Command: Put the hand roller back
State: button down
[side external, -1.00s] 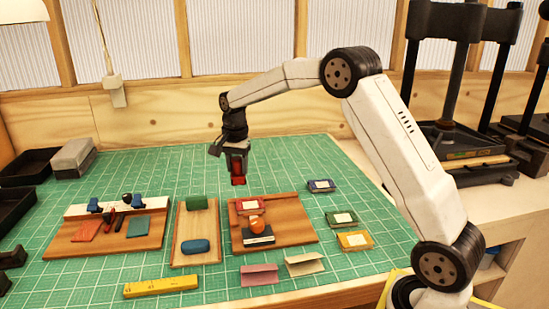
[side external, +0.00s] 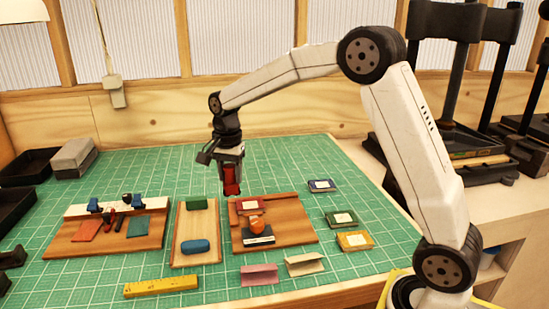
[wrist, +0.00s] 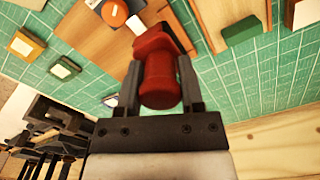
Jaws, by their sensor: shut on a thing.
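My gripper (side external: 231,168) is shut on a red thing (side external: 231,186), which hangs upright above the green mat. In the wrist view the red thing (wrist: 160,82) has a rounded barrel between my fingers and a wider block-like part beyond. It looks like the hand roller, but its underside is hidden. The narrow wooden board (side external: 197,221) stands just left of and in front of my gripper. It bears a green block (side external: 196,204) at its back and a blue rounded piece (side external: 195,246) at its front.
Right of it, a wider wooden board (side external: 295,232) holds a red-framed card, an orange knob (side external: 256,222) and a dark block. At left is a tool board (side external: 75,249). Blue (side external: 322,185), green (side external: 341,219) and yellow (side external: 355,240) pieces lie at right. The mat behind the boards is clear.

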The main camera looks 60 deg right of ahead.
jog(key=s+a+r, duration=0.1)
jog(key=s+a, duration=0.4)
jog(key=a, duration=0.1)
jog(key=shift+w+d+f, duration=0.1)
jog(key=shift+w+f, duration=1.45)
jog(key=shift+w, duration=0.75)
jog(key=shift+w+d+f, duration=0.1)
jog(key=shift+w+f, duration=1.4)
jog(key=shift+w, duration=0.8)
jog(key=shift+w+d+f, duration=0.1)
jog(key=shift+w+f, duration=1.45)
jog(key=shift+w, duration=0.75)
jog(key=shift+w+f, duration=0.25)
jog(key=shift+f, duration=1.6)
jog(key=shift+f, duration=0.15)
